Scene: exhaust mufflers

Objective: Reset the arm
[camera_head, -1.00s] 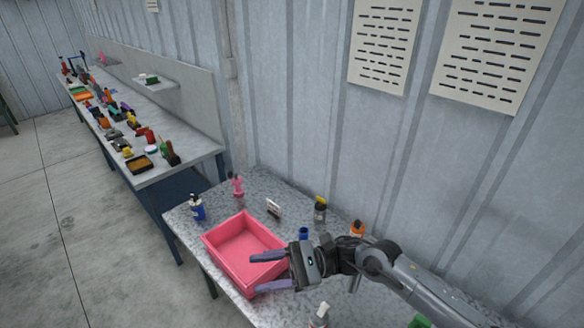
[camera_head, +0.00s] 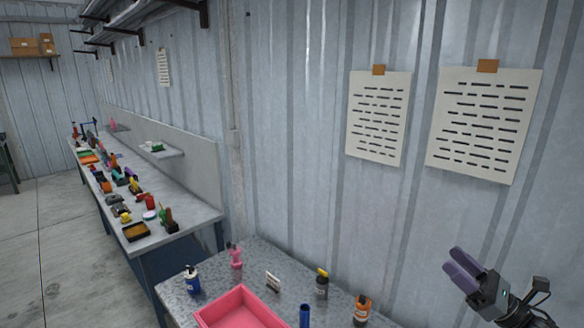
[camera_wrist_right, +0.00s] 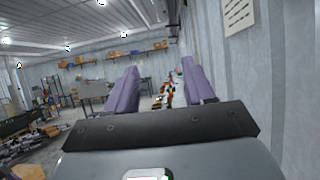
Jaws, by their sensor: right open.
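My right gripper (camera_head: 464,271) is raised in front of the corrugated wall, at the lower right of the head view. Its two purple fingers are apart with nothing between them. In the right wrist view the open gripper (camera_wrist_right: 160,88) points across the room, level with the far shelves. My left gripper is in neither view. The pink tray (camera_head: 240,292) stands on the near table, cut off by the bottom edge of the head view, and its visible inside looks empty.
On the near speckled table (camera_head: 192,262) stand a blue bottle (camera_head: 193,281), a pink bottle (camera_head: 236,257), a dark yellow-capped bottle (camera_head: 322,285), an orange bottle (camera_head: 362,309) and a blue cylinder (camera_head: 305,315). A cluttered long bench (camera_head: 185,236) runs along the wall. The air around my gripper is free.

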